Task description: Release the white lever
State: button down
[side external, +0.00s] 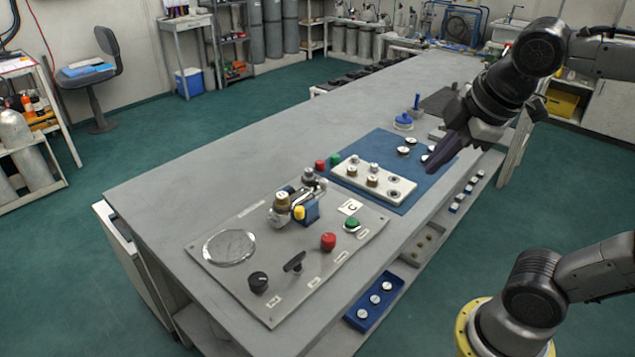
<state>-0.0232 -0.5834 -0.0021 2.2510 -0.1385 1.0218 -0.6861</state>
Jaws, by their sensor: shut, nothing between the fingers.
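The grey air panel (235,275) lies on the bench at the front. On it are a black round knob (258,282), a black lever handle (294,262), a red button (328,241), a green button (351,224) and a round gauge-like disc (229,247). A blue block with a yellow knob (299,212) and metal fittings (282,203) stands at its back. I cannot make out a clearly white lever; a white tag (350,207) lies near the green button. My gripper (430,168) is shut and empty, above the blue mat's right side, well apart from the panel.
The blue mat (384,141) holds a white block (347,179) with several fittings, and loose round parts. A blue-knobbed part (403,121) stands farther back. A blue tray (375,301) sits on the lower shelf. The bench's left side (180,190) is clear.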

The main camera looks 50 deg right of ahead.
jog(key=w+r+n+g+h, duration=0.1)
jog(key=w+n+g+h, duration=0.1)
jog(key=w+n, duration=1)
jog(key=w+a+f+g, duration=0.2)
jog(key=w+a+f, duration=0.3)
jog(key=w+f, duration=0.5)
jog(key=w, duration=0.3)
jog(key=shift+a+h, duration=0.2)
jog(key=shift+h, duration=0.2)
jog(key=shift+f, duration=0.15)
